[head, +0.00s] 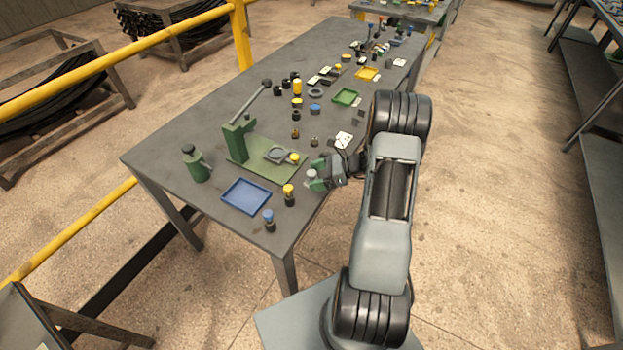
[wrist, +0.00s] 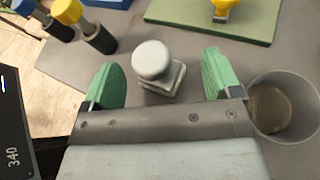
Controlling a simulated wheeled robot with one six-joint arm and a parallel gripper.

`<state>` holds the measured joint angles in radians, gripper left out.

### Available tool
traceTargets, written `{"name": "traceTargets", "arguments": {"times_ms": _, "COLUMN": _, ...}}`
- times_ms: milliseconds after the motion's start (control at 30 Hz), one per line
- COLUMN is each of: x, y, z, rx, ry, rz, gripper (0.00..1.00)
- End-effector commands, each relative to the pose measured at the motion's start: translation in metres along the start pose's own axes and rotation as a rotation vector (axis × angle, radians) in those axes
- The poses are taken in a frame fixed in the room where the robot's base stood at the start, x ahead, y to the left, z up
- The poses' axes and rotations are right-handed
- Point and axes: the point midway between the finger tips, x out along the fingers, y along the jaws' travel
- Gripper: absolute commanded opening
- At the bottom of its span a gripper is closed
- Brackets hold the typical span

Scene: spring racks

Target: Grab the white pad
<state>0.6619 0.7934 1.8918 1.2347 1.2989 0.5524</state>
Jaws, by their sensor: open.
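The white pad (wrist: 151,58) is a pale, round-topped knob on a squarish base, standing upright on the grey table. In the wrist view it stands between the two green fingers of my gripper (wrist: 160,72), with a gap on each side. In the head view my gripper (head: 318,180) is low at the table's right edge, beside the green press plate. A small pale top there (head: 311,173) looks like the pad, partly hidden by the fingers. My gripper is open and holds nothing.
A grey metal cup (wrist: 284,106) stands close outside the right finger. Yellow-topped (head: 289,195) and blue-topped (head: 268,222) pieces stand near the blue tray (head: 246,196). The green press (head: 236,142) rises behind.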

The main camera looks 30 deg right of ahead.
Motion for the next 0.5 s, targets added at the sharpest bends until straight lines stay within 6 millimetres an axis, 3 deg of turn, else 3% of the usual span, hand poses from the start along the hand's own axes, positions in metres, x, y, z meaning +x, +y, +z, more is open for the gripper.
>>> {"name": "traceTargets", "arguments": {"times_ms": 200, "x": 0.017, "y": 0.0, "z": 0.0, "rx": 0.001, "ry": 0.0, "rz": -0.001, "gripper": 0.84}}
{"name": "traceTargets", "arguments": {"times_ms": 433, "x": 0.018, "y": 0.0, "z": 0.0, "rx": 0.0, "ry": 0.0, "rz": -0.001, "gripper": 0.84}}
{"name": "traceTargets", "arguments": {"times_ms": 500, "x": 0.018, "y": 0.0, "z": 0.0, "rx": 0.0, "ry": 0.0, "rz": -0.001, "gripper": 0.79}}
